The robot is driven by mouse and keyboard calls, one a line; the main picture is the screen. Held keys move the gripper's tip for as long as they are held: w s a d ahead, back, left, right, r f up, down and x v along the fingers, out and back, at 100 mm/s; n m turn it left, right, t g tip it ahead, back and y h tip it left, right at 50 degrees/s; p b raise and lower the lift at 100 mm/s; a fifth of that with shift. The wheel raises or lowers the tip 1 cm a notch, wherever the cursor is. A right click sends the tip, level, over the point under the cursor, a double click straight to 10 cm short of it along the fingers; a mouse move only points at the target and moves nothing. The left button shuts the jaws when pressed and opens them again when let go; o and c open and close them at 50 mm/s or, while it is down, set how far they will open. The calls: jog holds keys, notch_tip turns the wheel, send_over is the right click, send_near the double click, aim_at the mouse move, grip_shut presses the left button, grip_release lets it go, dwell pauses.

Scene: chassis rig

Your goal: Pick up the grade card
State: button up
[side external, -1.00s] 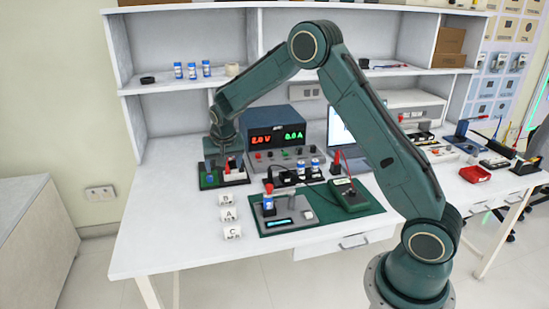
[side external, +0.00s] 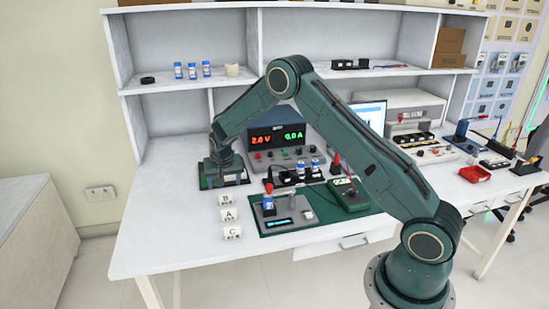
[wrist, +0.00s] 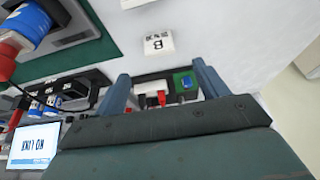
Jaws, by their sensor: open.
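Three small white cards lie in a column on the white table: card B (side external: 226,199), card A (side external: 229,215) and card C (side external: 232,233). Card B also shows upside down in the wrist view (wrist: 158,42), beyond my fingertips and apart from them. My gripper (side external: 222,183) is low over the small dark tray behind card B and hides part of it. In the wrist view my gripper (wrist: 164,86) is open, with its two blue-grey fingers spread. A red part and a green-and-blue part of the tray (wrist: 150,76) show between them. I see nothing held.
A green mat (side external: 350,217) with a grey device (side external: 284,213) lies right of the cards. A power supply (side external: 276,137) reading 2.0 V and 0.0 A stands behind. The table left of the cards is clear.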

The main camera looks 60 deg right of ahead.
aim_at(225, 194)
jog(key=shift+x, duration=2.1)
jog(key=shift+x, duration=2.6)
jog(key=c, duration=1)
